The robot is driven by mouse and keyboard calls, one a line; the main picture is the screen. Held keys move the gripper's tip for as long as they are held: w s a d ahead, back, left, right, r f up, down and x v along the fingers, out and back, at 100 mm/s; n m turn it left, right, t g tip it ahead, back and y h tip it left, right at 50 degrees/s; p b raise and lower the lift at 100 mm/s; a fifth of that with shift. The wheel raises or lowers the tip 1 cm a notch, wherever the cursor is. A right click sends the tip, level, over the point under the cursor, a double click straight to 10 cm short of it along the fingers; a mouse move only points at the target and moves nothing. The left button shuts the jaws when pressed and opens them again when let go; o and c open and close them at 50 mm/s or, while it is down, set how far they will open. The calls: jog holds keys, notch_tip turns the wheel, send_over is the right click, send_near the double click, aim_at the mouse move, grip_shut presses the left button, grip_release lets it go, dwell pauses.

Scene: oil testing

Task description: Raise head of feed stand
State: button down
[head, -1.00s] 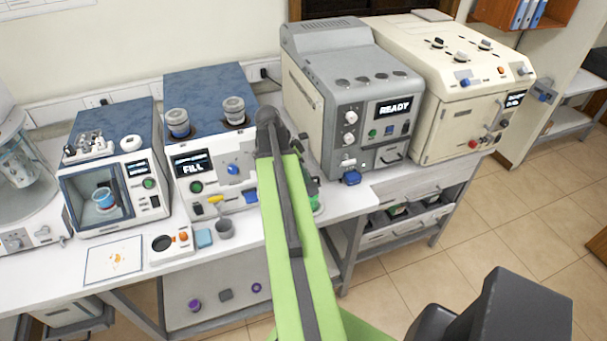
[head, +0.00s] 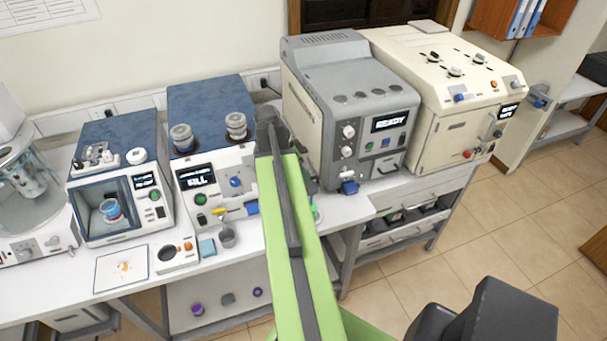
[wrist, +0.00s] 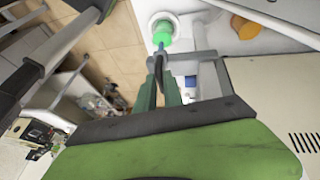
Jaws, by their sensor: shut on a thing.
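The feed stand shows in the wrist view as a grey crossbar piece (wrist: 192,57) ahead of my fingers. A green tip (wrist: 160,38) in a white round part lies just beyond it. My gripper (wrist: 161,76) is shut on a dark-grey part of the stand head (wrist: 158,62); the exact contact is partly hidden by the fingers. In the head view my green arm covers the gripper and most of the stand. Only a small green and white bit (head: 314,212) shows at the arm's right edge on the bench.
A grey machine reading READY (head: 352,110) and a cream machine (head: 455,120) stand right of the arm. Open tiled floor (head: 450,260) lies at the right.

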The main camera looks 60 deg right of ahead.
notch_tip(320, 180, up, 6)
jog(key=p, duration=0.4)
jog(key=shift+f, duration=0.15)
jog(key=c, duration=1.5)
grip_release()
jog(key=shift+s+a, duration=0.1)
jog(key=p+v, duration=0.6)
jog(key=v, duration=0.1)
jog(key=shift+r, duration=0.25)
